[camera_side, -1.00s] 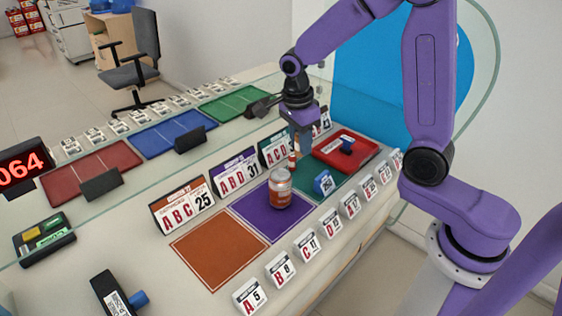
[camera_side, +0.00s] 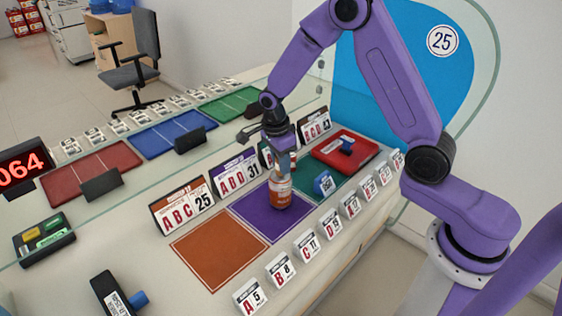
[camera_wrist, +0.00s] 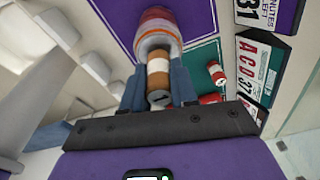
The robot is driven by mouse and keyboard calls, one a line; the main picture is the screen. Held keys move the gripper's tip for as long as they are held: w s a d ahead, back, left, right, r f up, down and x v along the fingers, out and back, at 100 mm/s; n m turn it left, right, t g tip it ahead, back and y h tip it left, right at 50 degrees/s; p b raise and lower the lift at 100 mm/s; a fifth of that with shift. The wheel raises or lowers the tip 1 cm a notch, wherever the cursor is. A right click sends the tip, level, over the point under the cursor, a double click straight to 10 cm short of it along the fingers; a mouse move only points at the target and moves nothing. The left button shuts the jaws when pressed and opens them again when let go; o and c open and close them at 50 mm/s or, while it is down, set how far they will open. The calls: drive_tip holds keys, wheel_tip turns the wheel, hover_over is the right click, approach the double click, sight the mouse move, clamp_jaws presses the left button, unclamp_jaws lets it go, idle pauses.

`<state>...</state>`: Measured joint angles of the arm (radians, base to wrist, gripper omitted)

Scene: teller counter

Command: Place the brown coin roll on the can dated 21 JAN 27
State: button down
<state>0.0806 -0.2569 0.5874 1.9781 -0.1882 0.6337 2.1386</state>
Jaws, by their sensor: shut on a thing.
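My gripper (camera_side: 280,168) is shut on the brown coin roll (camera_wrist: 158,64), a short brown cylinder with a pale band, seen between the fingers in the wrist view. In the side view the fingers largely hide the roll. The can (camera_side: 280,193) is orange-red with a pale label and stands upright on the purple mat (camera_side: 250,216). It also shows in the wrist view (camera_wrist: 157,22), just beyond the roll. My gripper is directly over the can in the side view. I cannot tell whether roll and can touch. The date on the can is not readable.
A small red roll with a white band (camera_wrist: 216,73) is on the green mat (camera_wrist: 207,53). Calendar signs (camera_side: 184,205) line the back. The orange mat (camera_side: 220,248) is empty.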

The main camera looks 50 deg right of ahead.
drive_tip(key=shift+f, duration=0.15)
drive_tip(key=c, duration=0.9)
unclamp_jaws()
